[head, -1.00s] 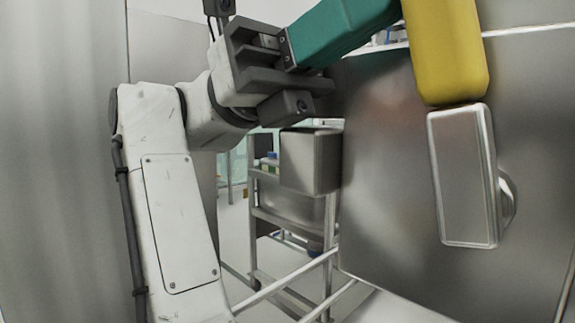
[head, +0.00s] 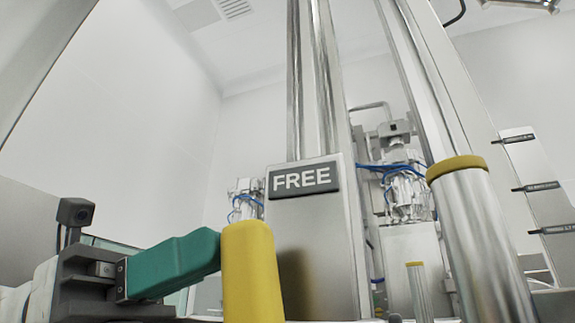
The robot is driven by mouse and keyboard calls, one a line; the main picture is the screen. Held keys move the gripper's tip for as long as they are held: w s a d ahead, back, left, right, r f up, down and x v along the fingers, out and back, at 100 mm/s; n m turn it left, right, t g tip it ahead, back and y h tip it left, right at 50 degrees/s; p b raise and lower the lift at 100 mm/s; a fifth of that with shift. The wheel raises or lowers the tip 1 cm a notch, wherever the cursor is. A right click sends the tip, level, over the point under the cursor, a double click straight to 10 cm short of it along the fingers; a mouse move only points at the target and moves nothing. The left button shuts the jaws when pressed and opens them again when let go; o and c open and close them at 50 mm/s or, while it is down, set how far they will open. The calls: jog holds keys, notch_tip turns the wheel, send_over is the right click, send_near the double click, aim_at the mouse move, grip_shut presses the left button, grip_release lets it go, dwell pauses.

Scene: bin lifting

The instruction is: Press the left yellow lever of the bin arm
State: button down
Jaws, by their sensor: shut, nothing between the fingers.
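A yellow lever (head: 249,272) with a rounded top stands upright at the lower middle of the head view, in front of a metal panel. My gripper (head: 214,250) is at the lower left, its teal fingers together and pointing right. The fingertips are right at the lever's left side in the picture. I cannot tell whether they touch it. The lower part of the lever is cut off by the picture's bottom edge.
The metal panel (head: 315,240) carries a sign (head: 304,179) reading FREE, with tall metal columns above it. A thick metal cylinder (head: 482,235) with a yellow top stands at the right. Machinery with blue hoses (head: 392,172) is behind. White walls surround the scene.

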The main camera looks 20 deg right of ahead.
jog(key=s+d+r, duration=0.3)
jog(key=s+r, duration=0.7)
jog(key=s, duration=0.3)
jog(key=shift+s+d, duration=0.25)
jog(key=shift+s, duration=0.05)
